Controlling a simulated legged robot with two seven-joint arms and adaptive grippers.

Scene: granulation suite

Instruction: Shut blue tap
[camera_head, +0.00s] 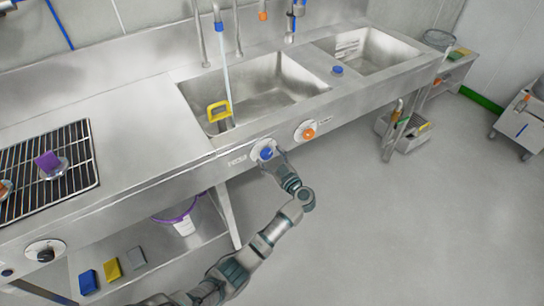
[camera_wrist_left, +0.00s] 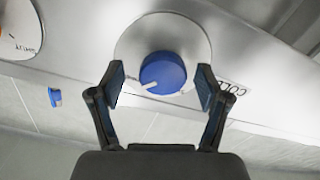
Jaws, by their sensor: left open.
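The blue tap is a round blue knob (camera_head: 266,153) on a pale disc on the sink's front panel, beside a "COLD" label. In the left wrist view the knob (camera_wrist_left: 163,70) shows a white pointer mark aimed left and slightly down. My left gripper (camera_wrist_left: 160,79) is open, with one finger on each side of the knob; I cannot tell whether they touch it. In the head view my left gripper (camera_head: 276,163) is at the knob's lower right. A stream of water (camera_head: 226,75) runs from a blue-ended spout into the left basin. My right gripper is not in view.
An orange knob (camera_head: 308,133) is on the same panel, to the right. A black rack (camera_head: 72,188) lies on the counter at left. A lower shelf holds a bucket (camera_head: 183,224).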

